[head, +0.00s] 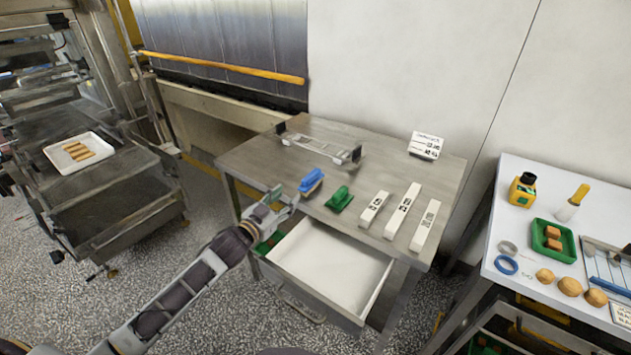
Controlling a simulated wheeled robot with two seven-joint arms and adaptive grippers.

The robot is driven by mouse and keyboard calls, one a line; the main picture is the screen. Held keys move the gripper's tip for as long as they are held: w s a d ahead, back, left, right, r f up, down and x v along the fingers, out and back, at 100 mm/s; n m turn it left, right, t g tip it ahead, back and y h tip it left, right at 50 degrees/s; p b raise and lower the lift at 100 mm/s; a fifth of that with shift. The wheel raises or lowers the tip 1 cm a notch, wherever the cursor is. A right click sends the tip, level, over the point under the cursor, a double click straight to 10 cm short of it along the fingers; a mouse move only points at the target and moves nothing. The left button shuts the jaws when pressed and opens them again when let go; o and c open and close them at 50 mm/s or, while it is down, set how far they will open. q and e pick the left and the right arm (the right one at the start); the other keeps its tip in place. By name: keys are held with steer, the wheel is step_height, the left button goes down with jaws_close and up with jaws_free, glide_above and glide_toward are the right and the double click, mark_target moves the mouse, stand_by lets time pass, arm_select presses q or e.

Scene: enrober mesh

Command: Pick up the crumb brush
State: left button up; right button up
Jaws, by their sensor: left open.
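Two small brush-like things lie on the steel table (255,160): a blue-topped one (311,178) with a brownish underside, and a green one (340,198) to its right. I cannot tell from their looks which is the crumb brush. My left gripper (285,202) is open and empty, over the table's front edge, just left of and nearer than the blue-topped brush. It does not appear to touch either brush. My right gripper is not in view.
White labelled blocks (403,210) lie right of the brushes; a metal frame (318,148) lies behind. A white side table (520,250) holds a green tray (553,240).

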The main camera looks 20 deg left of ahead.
arm_select(q)
steer(key=shift+d+r+n, duration=0.25)
steer(key=shift+r+n, duration=0.1)
steer(key=shift+n, duration=0.15)
steer(key=shift+n, duration=0.6)
steer(key=shift+w, duration=0.1)
glide_toward(311, 174)
steer(key=shift+x, duration=2.5)
steer(key=shift+w+f, duration=0.1)
steer(key=shift+f, duration=0.1)
steer(key=shift+x, duration=2.5)
steer(key=shift+r, duration=0.1)
